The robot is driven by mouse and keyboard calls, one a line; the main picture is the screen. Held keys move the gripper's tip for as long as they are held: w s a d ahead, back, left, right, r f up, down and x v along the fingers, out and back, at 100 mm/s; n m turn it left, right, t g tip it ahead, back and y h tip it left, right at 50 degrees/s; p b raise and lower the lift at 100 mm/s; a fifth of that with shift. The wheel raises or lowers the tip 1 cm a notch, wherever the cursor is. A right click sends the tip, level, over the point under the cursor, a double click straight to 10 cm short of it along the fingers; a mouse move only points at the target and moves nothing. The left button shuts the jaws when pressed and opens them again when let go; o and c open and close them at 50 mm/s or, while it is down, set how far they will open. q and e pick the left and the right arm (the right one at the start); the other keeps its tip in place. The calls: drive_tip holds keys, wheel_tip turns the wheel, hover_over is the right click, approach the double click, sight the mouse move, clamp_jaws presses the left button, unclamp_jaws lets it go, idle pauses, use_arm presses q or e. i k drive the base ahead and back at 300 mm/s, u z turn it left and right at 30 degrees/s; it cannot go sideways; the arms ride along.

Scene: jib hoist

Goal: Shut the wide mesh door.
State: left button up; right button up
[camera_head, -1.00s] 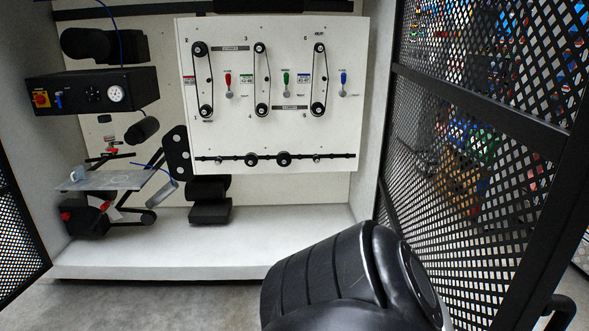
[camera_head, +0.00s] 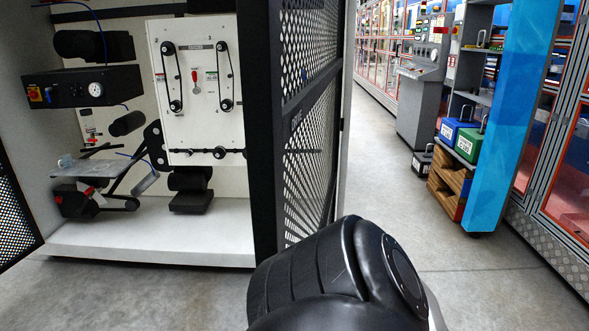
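The wide mesh door (camera_head: 307,125) is a black-framed panel at the middle of the head view. It stands partly open at an angle, with its thick near edge (camera_head: 264,120) to the left. It hides the right part of the pale cabinet (camera_head: 150,246) and its belt panel. A large black link of my arm rises at the bottom centre, in front of the door's lower part. Whether it touches the door cannot be told. Neither gripper is in view.
Another black mesh panel (camera_head: 14,210) stands at the far left edge. Free grey floor (camera_head: 385,170) runs to the right of the door. A blue post (camera_head: 500,120), a shelf with boxes (camera_head: 465,143) and a grey console (camera_head: 424,95) stand at the right.

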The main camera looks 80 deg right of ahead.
sight(271, 120)
drive_tip(key=u, duration=0.7)
drive_tip(key=k, duration=0.7)
drive_tip(key=z, duration=4.25)
drive_tip(key=i, duration=0.35)
drive_tip(key=u, duration=1.5)
drive_tip(key=k, duration=0.7)
drive_tip(key=u, duration=1.1)
drive_tip(key=i, duration=0.15)
drive_tip(key=z, duration=0.05)
